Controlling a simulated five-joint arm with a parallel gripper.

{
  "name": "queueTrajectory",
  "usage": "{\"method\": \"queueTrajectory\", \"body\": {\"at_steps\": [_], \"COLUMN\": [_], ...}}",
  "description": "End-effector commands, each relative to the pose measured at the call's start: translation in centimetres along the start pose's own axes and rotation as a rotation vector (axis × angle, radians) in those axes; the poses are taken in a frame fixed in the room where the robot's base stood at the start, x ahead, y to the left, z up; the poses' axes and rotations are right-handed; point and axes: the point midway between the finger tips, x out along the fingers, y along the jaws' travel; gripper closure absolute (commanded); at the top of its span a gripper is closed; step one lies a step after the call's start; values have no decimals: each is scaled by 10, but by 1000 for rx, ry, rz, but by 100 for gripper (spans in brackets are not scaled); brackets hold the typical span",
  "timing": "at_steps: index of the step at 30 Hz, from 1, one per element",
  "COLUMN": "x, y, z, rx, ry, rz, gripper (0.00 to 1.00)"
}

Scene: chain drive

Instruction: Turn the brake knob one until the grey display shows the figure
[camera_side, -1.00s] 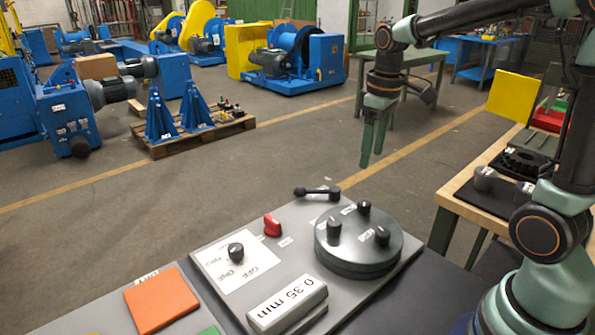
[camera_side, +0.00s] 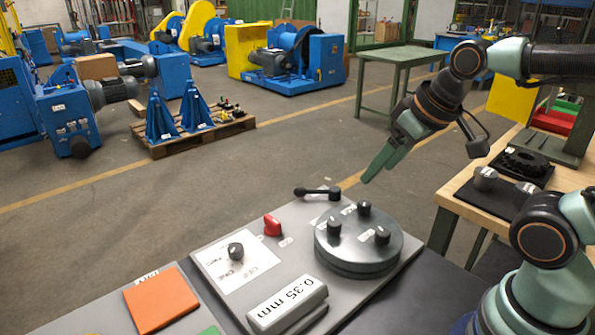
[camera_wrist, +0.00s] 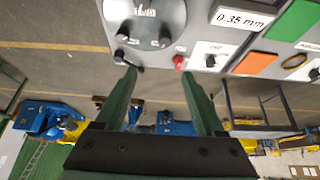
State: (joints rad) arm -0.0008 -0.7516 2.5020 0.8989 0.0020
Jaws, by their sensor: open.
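A grey round disc (camera_side: 345,262) on the panel carries three black knobs: left (camera_side: 334,229), back (camera_side: 364,208) and right (camera_side: 382,236). The grey display (camera_side: 289,303) reads 0.35 mm, and this also shows in the wrist view (camera_wrist: 243,17). My gripper (camera_side: 370,176) is open and empty, in the air above and behind the disc, tilted with its fingers toward the lower left. In the wrist view my gripper (camera_wrist: 160,75) has its fingers apart, with the disc (camera_wrist: 146,32) beyond them at the top.
The panel also holds a black lever (camera_side: 317,193), a red knob (camera_side: 272,225) and a black selector knob (camera_side: 236,251) on a white plate. An orange plate (camera_side: 161,300) lies left. A wooden bench (camera_side: 447,195) with dark parts stands right. Air above the panel is clear.

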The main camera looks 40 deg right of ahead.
Motion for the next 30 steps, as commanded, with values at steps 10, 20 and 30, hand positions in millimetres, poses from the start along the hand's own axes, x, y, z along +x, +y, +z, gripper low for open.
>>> {"method": "queueTrajectory", "body": {"at_steps": [10,20,30], "x": [1,24,69], "y": [3,38,82], "z": [-4,-36,-57], "rx": [27,348,687], "ry": [-20,-225,-422], "rz": [5,71,167], "gripper": [29,29,29]}}
